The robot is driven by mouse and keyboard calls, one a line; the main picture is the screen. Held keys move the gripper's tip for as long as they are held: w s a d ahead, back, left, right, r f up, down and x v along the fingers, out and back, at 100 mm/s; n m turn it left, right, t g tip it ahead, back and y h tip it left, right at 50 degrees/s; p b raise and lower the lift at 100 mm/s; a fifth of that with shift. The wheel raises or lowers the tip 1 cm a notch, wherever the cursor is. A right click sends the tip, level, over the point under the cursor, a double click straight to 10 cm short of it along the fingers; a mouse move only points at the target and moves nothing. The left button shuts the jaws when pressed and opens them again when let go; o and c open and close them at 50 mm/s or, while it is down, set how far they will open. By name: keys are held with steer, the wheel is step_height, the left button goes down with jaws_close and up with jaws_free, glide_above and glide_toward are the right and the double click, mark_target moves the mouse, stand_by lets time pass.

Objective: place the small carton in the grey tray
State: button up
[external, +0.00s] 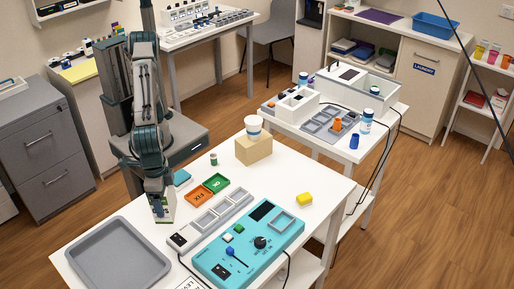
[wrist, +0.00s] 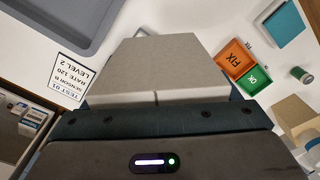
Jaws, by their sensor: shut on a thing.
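My gripper (external: 161,207) points down over the left part of the white table, shut on the small carton (external: 165,212). The carton shows white and green below my fingers in the external view. In the wrist view the pale grey-beige carton (wrist: 160,62) fills the middle, and the fingertips are hidden. The grey tray (external: 115,262) lies empty at the table's front left, to the left of and nearer the camera than the carton. Its corner shows at the top left of the wrist view (wrist: 72,43). I cannot tell how high the carton is above the table.
Orange and green bins (external: 208,189) and a grey compartment strip (external: 212,219) lie right of my gripper. A turquoise panel (external: 250,243) is at front right. A cardboard box (external: 254,150) bears a cup (external: 253,125). A printed card (wrist: 68,78) lies near the tray.

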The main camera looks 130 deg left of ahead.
steer(key=s+d+m+p, duration=0.2)
steer(key=s+d+m, duration=0.7)
steer(key=s+d, duration=0.9)
steer(key=p, duration=0.2)
glide_toward(121, 253)
steer(key=shift+a+f+p, duration=0.1)
steer(key=shift+f+p, duration=0.3)
steer(key=shift+f, duration=0.85)
steer(key=shift+f, duration=0.15)
steer(key=o, duration=0.6)
steer(key=shift+f, duration=0.1)
steer(key=o, duration=0.3)
steer(key=shift+o, duration=0.2)
